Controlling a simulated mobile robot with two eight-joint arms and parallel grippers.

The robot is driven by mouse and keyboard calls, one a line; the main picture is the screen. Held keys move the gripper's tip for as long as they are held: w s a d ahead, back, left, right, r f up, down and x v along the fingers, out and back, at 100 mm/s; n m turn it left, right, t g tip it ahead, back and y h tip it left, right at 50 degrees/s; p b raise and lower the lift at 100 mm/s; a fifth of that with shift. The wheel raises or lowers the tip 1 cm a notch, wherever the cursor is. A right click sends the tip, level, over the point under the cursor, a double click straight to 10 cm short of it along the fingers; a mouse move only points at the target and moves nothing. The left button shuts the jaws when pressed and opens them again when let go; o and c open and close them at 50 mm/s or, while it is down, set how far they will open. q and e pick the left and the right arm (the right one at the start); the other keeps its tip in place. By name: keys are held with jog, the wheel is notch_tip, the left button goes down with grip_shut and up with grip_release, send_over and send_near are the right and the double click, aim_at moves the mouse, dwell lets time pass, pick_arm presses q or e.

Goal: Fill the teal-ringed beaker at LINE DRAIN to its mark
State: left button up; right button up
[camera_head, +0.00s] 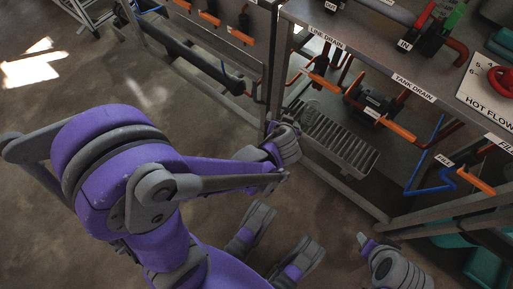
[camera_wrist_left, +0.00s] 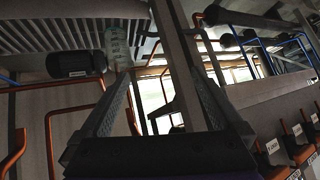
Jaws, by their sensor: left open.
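The LINE DRAIN label (camera_head: 326,40) is on the bench edge at the upper middle, with an orange handle (camera_head: 318,80) below it. A clear, faint vessel that looks like the beaker (camera_head: 306,108) stands at the near left end of the slatted tray (camera_head: 345,145). In the left wrist view the clear beaker (camera_wrist_left: 117,42) shows just beyond the left finger's tip; I cannot make out its ring, mark or level. My left gripper (camera_head: 284,128) is beside the tray's left end, open and empty, apart from the beaker. A grey ribbed part of my right arm shows at the lower right; its fingers are unclear.
A frame post stands close to my left gripper, and a bar (camera_wrist_left: 180,60) crosses between its fingers in the wrist view. Orange and blue pipes and the TANK DRAIN handle (camera_head: 398,131) are to the right. Open floor (camera_head: 60,100) lies at left.

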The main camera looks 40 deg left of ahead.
pick_arm(q)
jog(key=s+d+r+m+g+h, duration=0.1)
jog(key=s+r+g+h, duration=0.1)
jog(key=s, duration=0.6)
jog(key=s+d+r+m+g+h, duration=0.1)
jog(key=s+r+m+h, duration=0.1)
jog(key=s, duration=0.7)
jog(key=shift+s+d+r+g+h, duration=0.25)
jog(key=shift+d+g+h, duration=0.05)
jog(key=shift+d+g, duration=0.1)
